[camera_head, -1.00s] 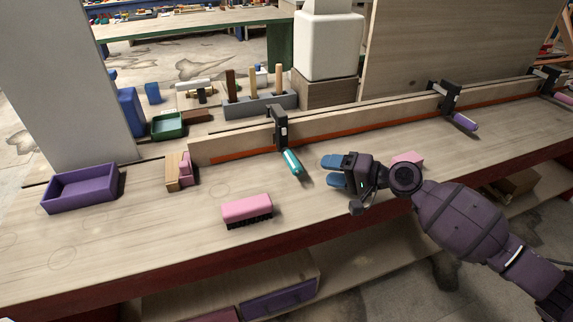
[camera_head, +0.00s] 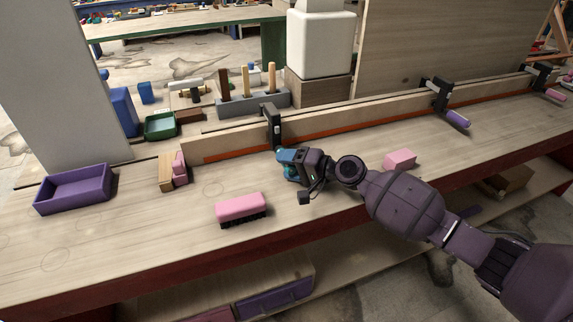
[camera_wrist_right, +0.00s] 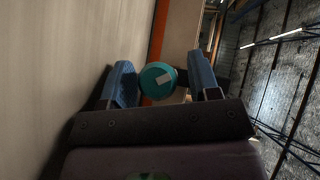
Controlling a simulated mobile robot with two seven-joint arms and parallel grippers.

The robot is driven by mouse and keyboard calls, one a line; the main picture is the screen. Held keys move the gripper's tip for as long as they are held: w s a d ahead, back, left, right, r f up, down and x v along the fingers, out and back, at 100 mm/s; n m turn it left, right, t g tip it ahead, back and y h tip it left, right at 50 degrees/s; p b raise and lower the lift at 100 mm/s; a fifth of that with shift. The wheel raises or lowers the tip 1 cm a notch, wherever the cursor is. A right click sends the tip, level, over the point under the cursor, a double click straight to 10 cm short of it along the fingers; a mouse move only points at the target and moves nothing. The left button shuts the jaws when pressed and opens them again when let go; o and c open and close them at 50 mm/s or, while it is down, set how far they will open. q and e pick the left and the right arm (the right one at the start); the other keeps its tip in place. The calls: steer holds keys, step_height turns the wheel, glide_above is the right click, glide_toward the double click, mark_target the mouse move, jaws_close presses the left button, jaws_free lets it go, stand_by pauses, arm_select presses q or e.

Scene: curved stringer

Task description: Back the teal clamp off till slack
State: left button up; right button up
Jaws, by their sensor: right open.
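The teal clamp has a dark bar (camera_head: 273,122) standing at the curved wooden stringer (camera_head: 235,143). Its teal handle is mostly hidden by my right gripper in the head view. In the right wrist view the round end of the teal handle (camera_wrist_right: 157,80) sits between the two blue fingers, with a small pale mark on it. My right gripper (camera_head: 286,163) is open around the handle; a gap shows at the right finger, and the left finger is close to the handle or touching it. My left gripper is in neither view.
A pink brush (camera_head: 240,207), a purple tray (camera_head: 73,189) and a pink block (camera_head: 400,159) lie on the bench. Two purple- and pink-handled clamps (camera_head: 456,119) (camera_head: 553,93) hold the stringer further right. A tool rack (camera_head: 253,104) stands behind.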

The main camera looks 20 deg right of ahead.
steer(key=shift+w+a, duration=0.2)
steer(key=shift+a, duration=0.05)
steer(key=shift+c, duration=0.3)
